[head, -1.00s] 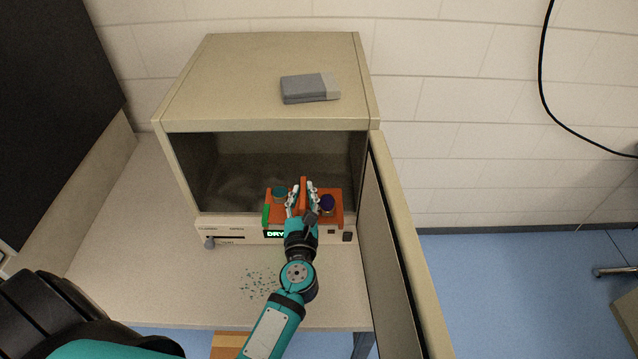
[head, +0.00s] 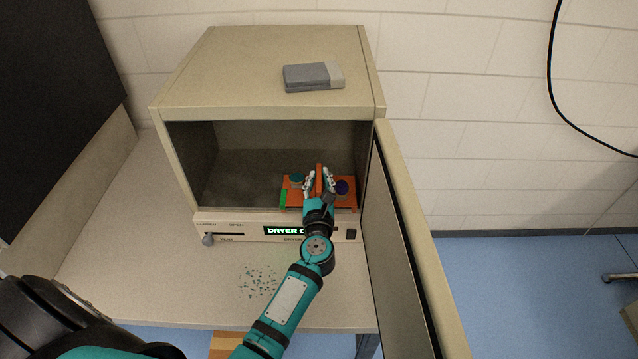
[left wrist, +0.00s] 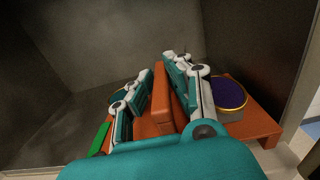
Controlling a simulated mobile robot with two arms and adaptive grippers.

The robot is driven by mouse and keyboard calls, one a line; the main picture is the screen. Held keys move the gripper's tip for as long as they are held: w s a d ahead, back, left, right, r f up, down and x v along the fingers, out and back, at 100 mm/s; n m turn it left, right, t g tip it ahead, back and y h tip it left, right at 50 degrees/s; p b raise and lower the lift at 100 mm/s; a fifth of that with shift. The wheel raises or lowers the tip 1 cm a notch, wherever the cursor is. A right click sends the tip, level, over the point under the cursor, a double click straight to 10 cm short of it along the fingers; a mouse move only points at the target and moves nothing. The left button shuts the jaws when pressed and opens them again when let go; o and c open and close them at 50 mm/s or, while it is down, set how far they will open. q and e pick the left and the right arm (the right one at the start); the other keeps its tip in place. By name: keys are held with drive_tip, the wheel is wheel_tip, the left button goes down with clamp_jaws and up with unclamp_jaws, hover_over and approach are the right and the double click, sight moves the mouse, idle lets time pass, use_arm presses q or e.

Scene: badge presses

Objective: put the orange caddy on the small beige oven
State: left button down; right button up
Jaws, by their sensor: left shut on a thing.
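The orange caddy (head: 292,205) is at the front right of the open chamber of the small beige oven (head: 225,75). It holds a round teal piece (head: 297,180) on its left and a round purple piece (head: 342,187) on its right, and has a green patch at its left end. My left gripper (head: 319,184) is shut on the caddy's upright middle handle; in the left wrist view the handle (left wrist: 172,98) stands between the fingers. Whether the caddy touches the chamber floor cannot be told. My right gripper is out of view.
The oven door (head: 405,240) hangs open on the right, close to my arm. A grey box (head: 310,78) lies on the oven's top, whose left part is clear. The oven stands on a pale table (head: 130,240) with small teal specks. The chamber's left and back are empty.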

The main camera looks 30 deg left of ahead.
sight(319, 192)
use_arm(q)
drive_tip(key=c, duration=1.3)
unclamp_jaws()
drive_tip(key=shift+o, duration=0.2)
drive_tip(key=shift+s+r, duration=0.1)
drive_tip(key=shift+r, duration=0.05)
drive_tip(key=v, duration=0.7)
drive_tip(key=shift+s+d, duration=0.15)
drive_tip(key=shift+s, duration=0.05)
